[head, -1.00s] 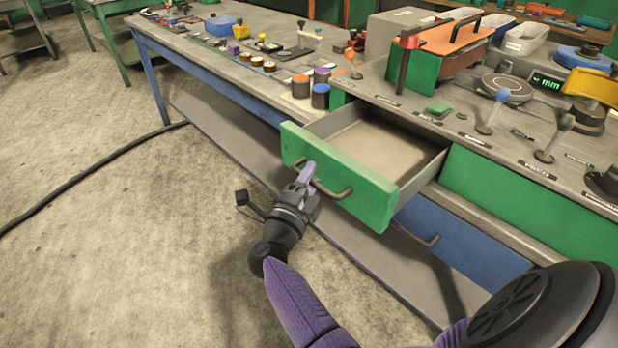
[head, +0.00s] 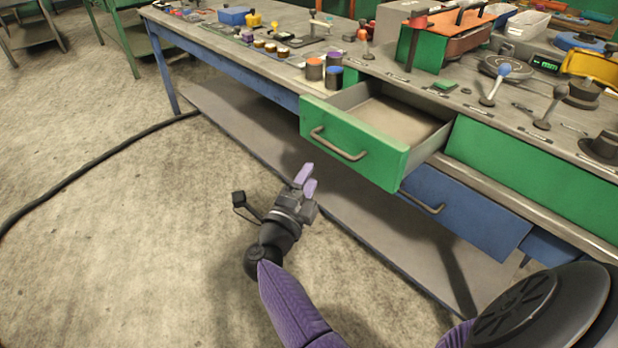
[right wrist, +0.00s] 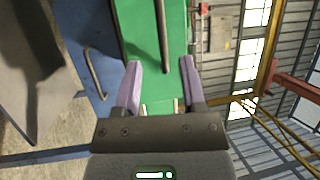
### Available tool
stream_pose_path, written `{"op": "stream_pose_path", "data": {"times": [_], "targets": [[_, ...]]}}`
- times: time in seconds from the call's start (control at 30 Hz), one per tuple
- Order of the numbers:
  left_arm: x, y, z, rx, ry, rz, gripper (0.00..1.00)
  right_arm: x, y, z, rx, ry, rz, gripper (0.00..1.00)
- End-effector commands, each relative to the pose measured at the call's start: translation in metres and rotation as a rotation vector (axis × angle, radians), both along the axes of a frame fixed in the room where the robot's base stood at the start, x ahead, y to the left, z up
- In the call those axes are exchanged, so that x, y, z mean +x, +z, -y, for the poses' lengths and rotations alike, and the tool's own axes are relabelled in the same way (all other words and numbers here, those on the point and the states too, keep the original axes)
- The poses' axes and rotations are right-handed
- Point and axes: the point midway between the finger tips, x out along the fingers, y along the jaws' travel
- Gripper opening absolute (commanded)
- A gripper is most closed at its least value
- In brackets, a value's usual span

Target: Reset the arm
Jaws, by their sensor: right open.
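My right gripper (head: 305,181) is open and empty in the head view, in front of and below the open green drawer (head: 352,145). Its purple fingers are apart from the drawer's dark handle (head: 338,146). In the right wrist view, the two fingers (right wrist: 163,88) stand apart with the green drawer front (right wrist: 147,40) and its handle (right wrist: 161,35) beyond them. The drawer is pulled out and its visible inside is empty. My left gripper is not in view.
A blue drawer (head: 460,208) sits below the green one. The workbench (head: 260,50) carries jars, knobs and an orange-topped green box (head: 445,40). A lower shelf (head: 240,125) runs under the bench. A black cable (head: 90,160) crosses the open floor at left.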

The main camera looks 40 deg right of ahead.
Motion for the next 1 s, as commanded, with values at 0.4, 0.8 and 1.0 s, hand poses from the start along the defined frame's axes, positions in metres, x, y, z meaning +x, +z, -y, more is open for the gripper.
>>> {"op": "stream_pose_path", "data": {"times": [0.4,0.8,1.0], "targets": [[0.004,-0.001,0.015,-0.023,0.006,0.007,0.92,0.007,-0.072,-0.039,-0.243,0.324,-0.37,0.53],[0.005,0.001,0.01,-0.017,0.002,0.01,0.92,-0.262,-0.362,-0.113,-0.657,1.451,-1.719,0.53],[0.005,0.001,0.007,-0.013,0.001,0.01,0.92,-0.406,-0.386,-0.084,-0.689,1.775,-2.144,0.53]]}}
